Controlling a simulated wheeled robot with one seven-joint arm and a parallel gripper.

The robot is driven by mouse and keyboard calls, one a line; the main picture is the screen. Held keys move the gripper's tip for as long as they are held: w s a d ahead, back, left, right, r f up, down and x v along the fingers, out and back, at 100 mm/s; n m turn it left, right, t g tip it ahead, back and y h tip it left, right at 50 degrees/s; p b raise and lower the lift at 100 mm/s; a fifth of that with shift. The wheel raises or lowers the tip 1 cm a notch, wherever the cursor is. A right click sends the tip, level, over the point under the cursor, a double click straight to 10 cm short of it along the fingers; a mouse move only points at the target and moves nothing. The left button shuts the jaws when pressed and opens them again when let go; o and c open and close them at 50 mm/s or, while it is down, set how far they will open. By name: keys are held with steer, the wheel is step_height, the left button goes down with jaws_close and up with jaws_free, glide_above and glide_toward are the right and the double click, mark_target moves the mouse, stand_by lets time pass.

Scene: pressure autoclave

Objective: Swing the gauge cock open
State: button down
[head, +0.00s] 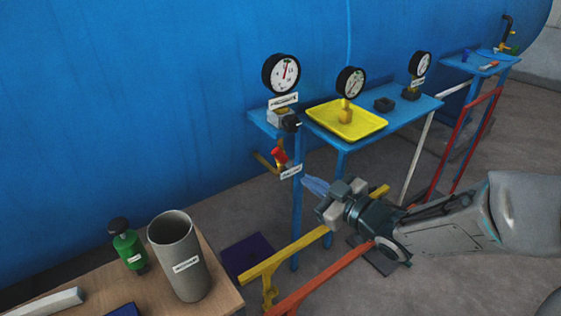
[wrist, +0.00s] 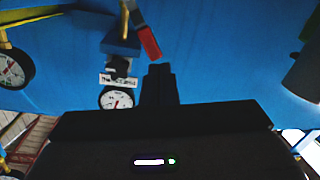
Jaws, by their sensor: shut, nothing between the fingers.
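The gauge cock's red handle (head: 279,155) sits on a brass fitting (head: 282,167) under the large left dial gauge (head: 281,73), at the blue stand. In the wrist view the red handle (wrist: 149,42) is just beyond my fingertips, slightly to the left, and the dial gauge (wrist: 116,98) is at lower left. My gripper (head: 305,181) is shut and empty, with its blue-grey fingers pointing left toward the cock. It also shows in the wrist view (wrist: 160,68) as dark closed fingers. Fingers and handle look close but apart; the exact depth gap is unclear.
A yellow tray (head: 377,127) holding a brass-based gauge (head: 350,82) lies on the blue shelf (head: 415,107). Yellow (head: 300,251) and red (head: 325,280) rails run below my arm. A wooden table (head: 218,275) at lower left carries a grey cylinder (head: 187,272) and green bottle (head: 127,245).

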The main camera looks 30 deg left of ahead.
mark_target(283, 159)
steer(key=a+f+n+g+p, duration=0.25)
steer(key=a+n, duration=0.35)
steer(key=n, duration=0.6)
steer(key=a+f+n+g+p, duration=0.1)
steer(key=a+n+p, duration=0.2)
steer(key=a+n, duration=0.55)
steer(key=shift+w+d+r+n+h+p, duration=0.2)
steer(key=shift+w+d+r+n, duration=0.25)
steer(key=shift+d, duration=0.3)
steer(key=shift+w+d+r+n+h+p, duration=0.1)
steer(key=shift+w+d+r+n+p, duration=0.15)
steer(key=shift+w+d+r+n, duration=0.35)
steer(key=shift+w+d+r+n+h+p, duration=0.15)
steer(key=shift+w+d+n, duration=0.25)
steer(key=shift+d, duration=0.45)
steer(key=shift+r, duration=0.1)
